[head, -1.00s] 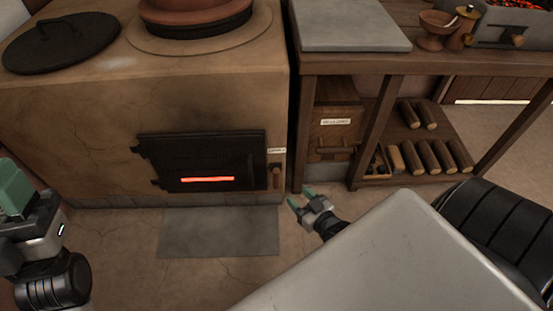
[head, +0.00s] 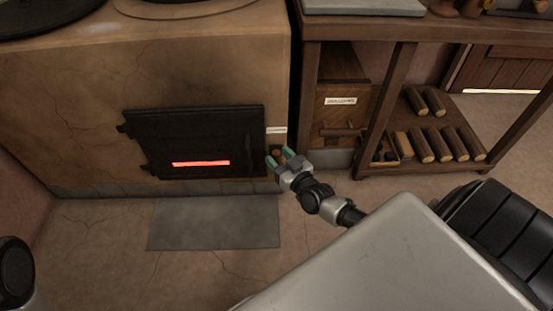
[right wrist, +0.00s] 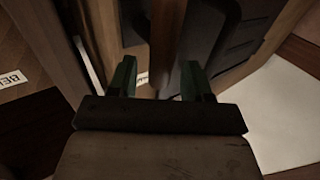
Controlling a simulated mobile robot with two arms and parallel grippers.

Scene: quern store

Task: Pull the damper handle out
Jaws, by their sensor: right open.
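The damper handle (head: 277,152) is a small wooden handle on the stove front, just right of the black fire door, below a small white label (head: 277,130). My right gripper (head: 280,158) is open in front of it, and its green fingertips partly hide it in the head view. In the right wrist view the handle (right wrist: 167,40) shows as a wooden bar between my two open fingers (right wrist: 158,78), with gaps on both sides. I cannot tell how deep it sits between them. My left gripper is out of view; only a dark part of my left arm shows at the lower left.
The black fire door (head: 200,140) with a glowing slot is left of the handle. A wooden bench (head: 310,70) with a labelled bin (head: 341,112) and several logs (head: 430,140) stands at the right. A grey floor slab (head: 215,222) lies before the stove.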

